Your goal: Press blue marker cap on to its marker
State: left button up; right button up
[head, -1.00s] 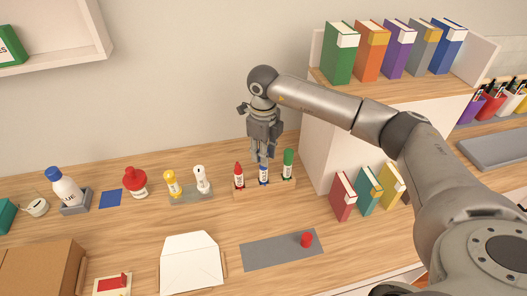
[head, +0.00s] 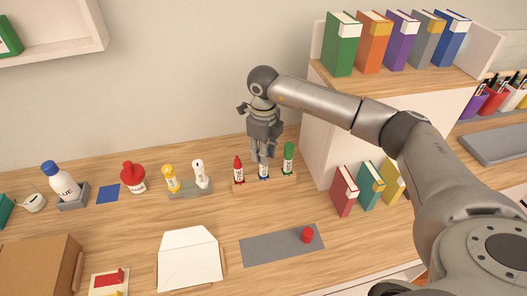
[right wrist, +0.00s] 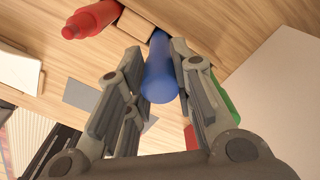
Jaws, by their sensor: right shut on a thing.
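The blue marker (head: 264,173) stands upright in a wooden block (head: 252,186), between the red marker (head: 239,169) and the green marker (head: 288,158). My right gripper (head: 264,157) points down over the blue marker with its fingers around the blue cap. In the right wrist view the blue cap (right wrist: 160,78) sits between the two fingers of my right gripper (right wrist: 157,57). The fingers hide the join between cap and marker in the head view, so I cannot tell whether the cap is fully seated. My left gripper is not in view.
A shelf unit (head: 315,150) stands close on the right.

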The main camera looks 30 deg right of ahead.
jog(key=shift+s+f, duration=0.1)
jog(key=shift+f, duration=0.05)
jog(key=o, duration=0.7)
jog(key=shift+o, duration=0.2)
notch_tip(320, 180, up, 12)
dwell(0.7)
